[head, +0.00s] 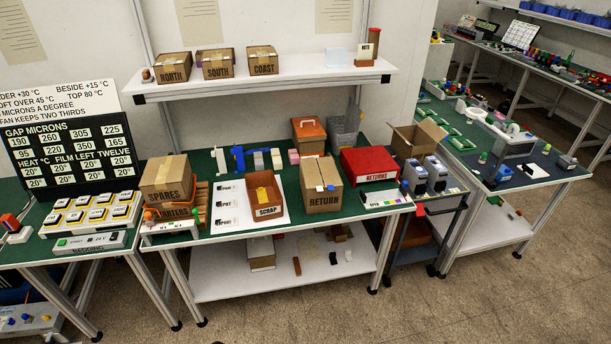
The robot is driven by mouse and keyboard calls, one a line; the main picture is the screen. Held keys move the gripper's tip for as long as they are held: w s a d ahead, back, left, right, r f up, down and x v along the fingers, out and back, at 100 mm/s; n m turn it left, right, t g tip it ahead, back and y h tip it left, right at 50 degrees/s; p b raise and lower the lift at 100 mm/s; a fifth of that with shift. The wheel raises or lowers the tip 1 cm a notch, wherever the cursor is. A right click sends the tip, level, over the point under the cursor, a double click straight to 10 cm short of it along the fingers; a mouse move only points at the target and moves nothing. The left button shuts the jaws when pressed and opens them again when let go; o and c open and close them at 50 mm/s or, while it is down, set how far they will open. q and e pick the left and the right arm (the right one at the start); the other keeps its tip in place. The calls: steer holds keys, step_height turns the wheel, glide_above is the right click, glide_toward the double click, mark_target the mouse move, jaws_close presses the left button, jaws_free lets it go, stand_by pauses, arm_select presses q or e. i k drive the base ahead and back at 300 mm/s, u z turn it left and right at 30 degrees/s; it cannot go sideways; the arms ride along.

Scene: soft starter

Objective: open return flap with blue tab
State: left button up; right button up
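A brown cardboard box marked RETURN (321,201) stands on the green bench top, right of the middle. Its top looks closed. A small blue tab (330,188) shows at the upper front edge, with a small white patch (319,189) beside it. The box is too small in the picture to tell how the flaps overlap. Neither of my grippers shows in the head view.
Left of the box is an open brown SCRAP bin (265,212) on a white sheet. To its right are a red RETURNS box (369,164) and a white panel (384,199). An orange-lidded box (308,130) stands behind. A shelf (262,83) with labelled boxes hangs above.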

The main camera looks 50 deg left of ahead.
mark_target(330, 173)
steer(key=u, duration=1.55)
steer(key=i, duration=0.5)
steer(key=u, duration=0.35)
steer(key=k, duration=0.4)
steer(key=u, duration=1.2)
steer(key=i, duration=0.9)
steer(key=z, duration=1.1)
steer(key=i, duration=0.6)
steer(key=z, duration=0.6)
